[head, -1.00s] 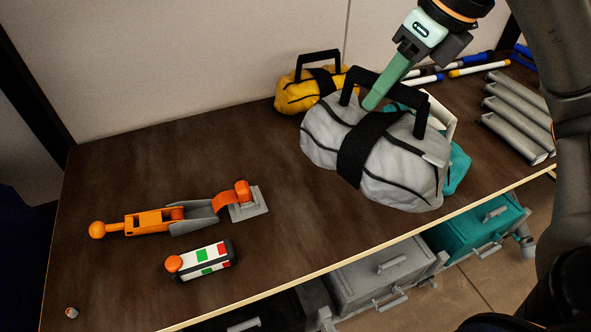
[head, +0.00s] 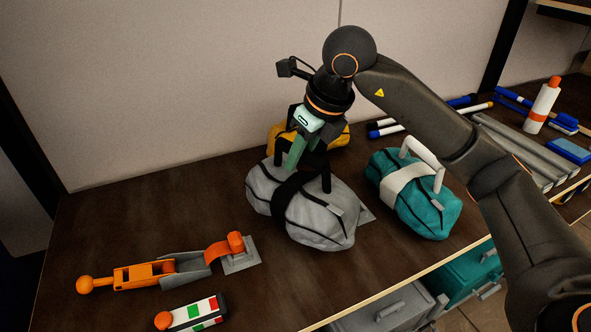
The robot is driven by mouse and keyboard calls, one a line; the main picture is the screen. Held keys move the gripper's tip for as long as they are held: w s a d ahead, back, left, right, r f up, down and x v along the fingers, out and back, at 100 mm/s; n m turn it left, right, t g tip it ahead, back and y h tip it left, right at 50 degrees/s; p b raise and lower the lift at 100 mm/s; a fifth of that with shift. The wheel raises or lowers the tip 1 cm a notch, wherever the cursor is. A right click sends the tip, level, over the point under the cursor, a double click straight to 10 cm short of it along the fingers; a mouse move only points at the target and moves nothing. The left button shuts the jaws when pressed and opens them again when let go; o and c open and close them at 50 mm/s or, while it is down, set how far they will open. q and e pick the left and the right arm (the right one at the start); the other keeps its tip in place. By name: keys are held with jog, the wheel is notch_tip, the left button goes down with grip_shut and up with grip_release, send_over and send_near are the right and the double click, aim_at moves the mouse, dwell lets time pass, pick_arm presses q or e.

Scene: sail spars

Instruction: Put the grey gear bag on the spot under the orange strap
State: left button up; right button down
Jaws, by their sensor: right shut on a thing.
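The grey gear bag (head: 265,190) has black piping, a wide black band and a black carry handle. My right gripper (head: 294,158) comes down from above and is shut on the bag's handle. I cannot tell whether the bag's underside touches the dark shelf. The orange strap (head: 222,250) lies to the left of the bag, between a grey and orange buckle (head: 150,274) and a small grey plate (head: 243,262). A grey flat corner (head: 366,214) shows at the bag's right edge; the rest is hidden. My left gripper is not in view.
A yellow bag (head: 335,143) sits behind the grey bag. A teal bag (head: 440,215) with a white band stands to the right. A striped block (head: 196,313) lies front left. Grey tubes (head: 520,150) and pens lie farther right. The shelf's back left is bare.

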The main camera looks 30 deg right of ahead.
aim_at(295, 172)
jog(key=shift+w+a+f, duration=0.15)
jog(key=shift+w+f, duration=0.35)
jog(key=shift+f, duration=1.7)
jog(key=c, duration=0.7)
grip_release()
jog(key=shift+o, duration=0.2)
jog(key=shift+r, duration=0.2)
jog(key=v, duration=1.1)
jog(key=shift+s+r+p, duration=0.25)
jog(key=shift+r+p, duration=0.1)
jog(key=shift+p, duration=0.05)
